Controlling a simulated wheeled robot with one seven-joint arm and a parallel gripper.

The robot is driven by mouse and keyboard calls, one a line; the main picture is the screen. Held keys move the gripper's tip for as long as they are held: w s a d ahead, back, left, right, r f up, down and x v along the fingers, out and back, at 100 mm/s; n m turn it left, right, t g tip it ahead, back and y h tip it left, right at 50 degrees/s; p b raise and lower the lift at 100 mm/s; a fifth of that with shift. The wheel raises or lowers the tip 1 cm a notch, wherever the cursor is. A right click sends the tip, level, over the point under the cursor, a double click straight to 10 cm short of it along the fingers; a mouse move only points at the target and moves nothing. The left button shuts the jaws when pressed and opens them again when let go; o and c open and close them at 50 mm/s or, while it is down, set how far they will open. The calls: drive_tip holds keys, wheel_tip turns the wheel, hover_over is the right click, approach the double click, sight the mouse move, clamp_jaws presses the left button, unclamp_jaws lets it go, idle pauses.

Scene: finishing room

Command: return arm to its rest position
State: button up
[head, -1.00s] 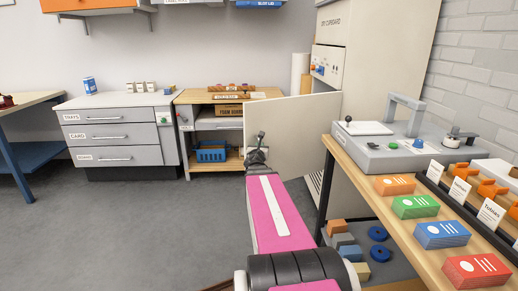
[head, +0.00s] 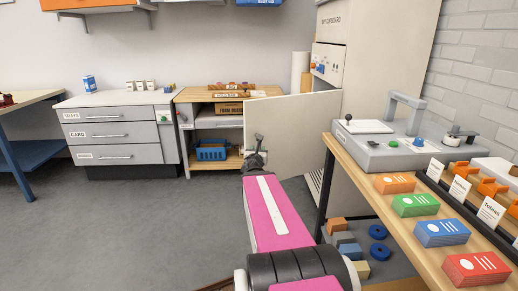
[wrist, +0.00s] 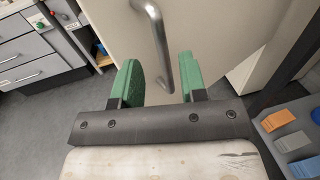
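My arm, with pink and black links, reaches forward from the bottom of the head view. My gripper (head: 257,150) is at its far end, small in that view, in front of the open door (head: 290,122) of the dry cupboard.
The cupboard (head: 385,75) stands behind the open door. A workbench (head: 385,205) at right carries card stacks and a grey machine (head: 400,150). Drawers (head: 118,133) and a shelf unit (head: 215,97) stand at the back left. The floor (head: 130,230) at left is clear.

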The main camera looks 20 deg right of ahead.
drive_tip(key=shift+v, duration=0.9)
drive_tip(key=s+a+f+m+g, duration=0.3)
drive_tip(key=f+m+g, duration=0.3)
drive_tip(key=m, duration=0.5)
drive_tip(key=s+a+f+m+g, duration=0.3)
drive_tip(key=f+m+g, duration=0.1)
drive_tip(key=f+m, duration=0.5)
drive_tip(key=s+a+f+m+g+y, duration=0.1)
drive_tip(key=s+a+f+m+y, duration=0.1)
drive_tip(key=a, duration=0.4)
drive_tip(key=s+a+f+m+g+y, duration=0.2)
drive_tip(key=a+f+m+y, duration=0.1)
drive_tip(key=a, duration=0.3)
drive_tip(key=s+a+f+m+g+y, duration=0.2)
drive_tip(key=s+a+f+m+y, duration=0.1)
drive_tip(key=a, duration=0.3)
drive_tip(key=shift+f+m+y, duration=0.2)
drive_tip(key=shift+m+y, duration=0.6)
